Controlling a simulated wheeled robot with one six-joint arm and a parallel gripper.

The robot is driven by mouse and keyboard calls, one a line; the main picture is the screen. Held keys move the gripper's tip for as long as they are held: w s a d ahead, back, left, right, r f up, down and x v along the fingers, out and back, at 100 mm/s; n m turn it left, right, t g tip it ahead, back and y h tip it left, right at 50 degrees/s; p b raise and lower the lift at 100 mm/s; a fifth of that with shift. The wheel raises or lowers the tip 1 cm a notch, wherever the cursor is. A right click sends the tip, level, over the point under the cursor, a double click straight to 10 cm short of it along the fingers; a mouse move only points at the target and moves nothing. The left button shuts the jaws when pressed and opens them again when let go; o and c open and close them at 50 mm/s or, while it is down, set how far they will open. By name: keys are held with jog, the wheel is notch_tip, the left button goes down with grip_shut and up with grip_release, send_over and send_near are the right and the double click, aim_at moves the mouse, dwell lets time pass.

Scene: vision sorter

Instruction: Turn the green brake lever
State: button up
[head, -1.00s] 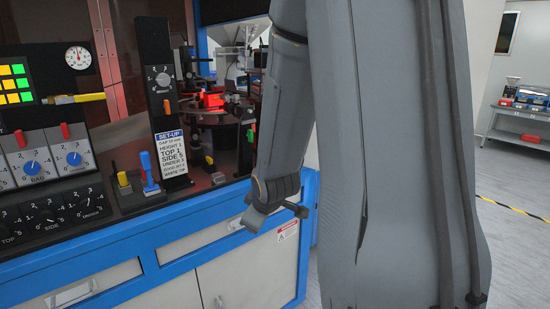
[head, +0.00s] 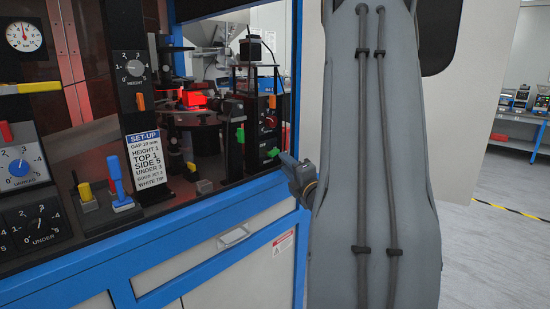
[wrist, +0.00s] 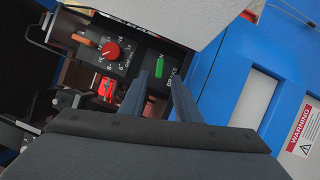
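The green brake lever (wrist: 160,67) stands on a black panel marked BRAKE in the wrist view. It also shows in the head view (head: 273,152), low on the black control box inside the blue-framed cabinet. My gripper (wrist: 159,82) is open and empty. Its two dark fingers are apart, pointing at the panel, with the lever showing between and just beyond their tips. I cannot tell whether either finger touches it. In the head view my gripper (head: 284,160) is just right of the lever, at the cabinet's right frame.
The blue cabinet frame (head: 245,197) runs close below my gripper. A set-up card (head: 146,160) and blue and yellow levers (head: 118,180) stand left. Floor is clear at right.

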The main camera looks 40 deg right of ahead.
aim_at(275, 154)
jog(key=p+x, duration=0.1)
jog(key=x, duration=0.6)
jog(key=shift+a, duration=0.15)
grip_shut()
